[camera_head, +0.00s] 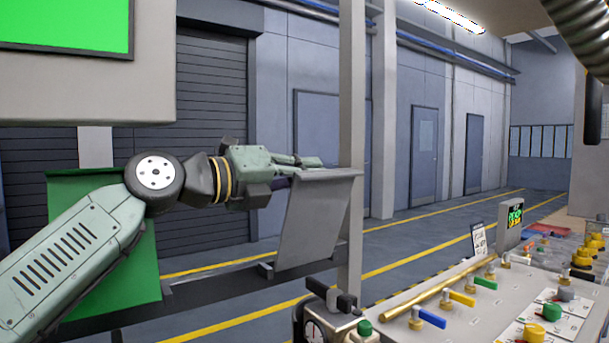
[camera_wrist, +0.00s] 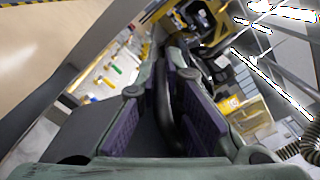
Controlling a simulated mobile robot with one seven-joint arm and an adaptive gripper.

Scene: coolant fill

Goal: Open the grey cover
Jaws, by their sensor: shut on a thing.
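The grey cover (camera_head: 317,222) is a thin sheet with a bent upper edge, in the middle of the head view. It stands steeply tilted beside a pale upright post. My gripper (camera_head: 300,163) reaches in from the left at the cover's upper edge. In the wrist view my gripper (camera_wrist: 163,88) has its purple-padded fingers closed around a dark curved bar (camera_wrist: 163,100), which looks like the cover's handle. In the head view the fingers and cover edge hide most of the handle.
A control panel (camera_head: 470,300) with coloured valve levers, knobs and a brass pipe lies at the lower right. A pale post (camera_head: 351,100) rises right beside the cover. A small display (camera_head: 511,222) stands on the panel. Open floor with yellow lines lies behind.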

